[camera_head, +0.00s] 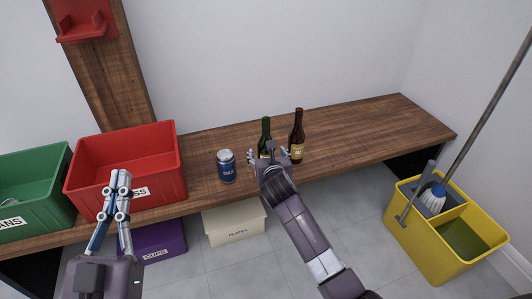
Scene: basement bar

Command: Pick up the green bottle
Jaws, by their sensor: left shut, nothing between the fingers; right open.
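A dark green bottle (265,130) stands upright on the wooden counter (365,124), its lower part hidden behind my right gripper. My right gripper (267,155) is open just in front of the bottle, with one finger on each side of it in the picture. I cannot tell whether the fingers touch it. My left gripper (121,177) is shut and empty, in front of the red bin at the left.
A brown bottle (297,141) stands close to the right of the green one. A blue can (226,167) stands to the left. A red bin (126,160) and a green bin (36,187) fill the counter's left end. The counter's right end is clear. A yellow mop bucket (435,250) stands at the right.

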